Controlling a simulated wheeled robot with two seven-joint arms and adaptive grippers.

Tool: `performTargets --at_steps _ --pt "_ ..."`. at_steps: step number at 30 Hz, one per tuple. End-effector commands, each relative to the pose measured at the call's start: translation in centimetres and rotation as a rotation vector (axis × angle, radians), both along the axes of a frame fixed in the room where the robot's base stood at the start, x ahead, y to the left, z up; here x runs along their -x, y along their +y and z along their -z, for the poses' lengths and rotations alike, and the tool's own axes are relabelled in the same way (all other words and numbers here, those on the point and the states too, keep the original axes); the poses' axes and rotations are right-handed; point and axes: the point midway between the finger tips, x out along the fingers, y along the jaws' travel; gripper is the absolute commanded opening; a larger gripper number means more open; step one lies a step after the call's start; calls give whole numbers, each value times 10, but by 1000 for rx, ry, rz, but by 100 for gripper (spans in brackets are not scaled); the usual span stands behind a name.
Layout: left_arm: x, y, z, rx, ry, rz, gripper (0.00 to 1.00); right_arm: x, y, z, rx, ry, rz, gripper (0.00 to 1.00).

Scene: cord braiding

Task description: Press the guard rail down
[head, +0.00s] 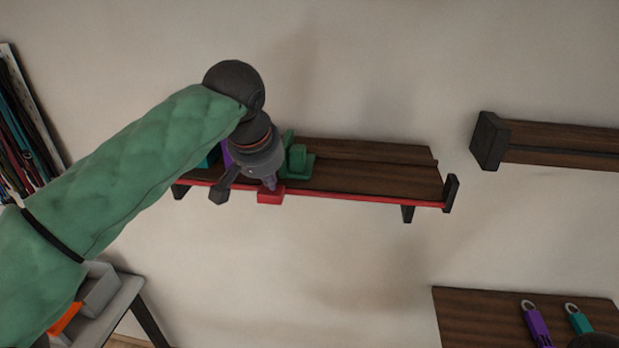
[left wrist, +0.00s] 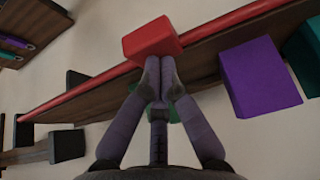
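The guard rail (head: 350,199) is a thin red bar along the front edge of the dark wooden wall shelf (head: 385,178). A red block (head: 270,196) sits on the rail as a tab. In the left wrist view the red block (left wrist: 152,38) is just beyond my fingertips, with the red rail (left wrist: 85,90) running past it. My left gripper (head: 270,186) points down at the block from above in the head view. Its fingers (left wrist: 160,78) are together, at or very near the block; contact is unclear. My right gripper is not recognisable in either view.
On the shelf, a green holder (head: 298,162) stands right of my gripper. A purple block (left wrist: 262,78) and a teal block (left wrist: 308,55) are alongside. Another shelf (head: 560,145) is at right; a lower board (head: 470,320) carries purple and teal tagged items. The shelf's right half is clear.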

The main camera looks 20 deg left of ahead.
Motion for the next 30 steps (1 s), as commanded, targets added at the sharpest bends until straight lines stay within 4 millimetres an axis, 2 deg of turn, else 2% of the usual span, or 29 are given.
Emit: performTargets --at_steps 11,30 --pt "0 0 -5 0 0 0 0 0 0 -4 0 0 0 40" --pt "0 0 -59 0 0 0 0 0 0 -54 0 0 0 40"
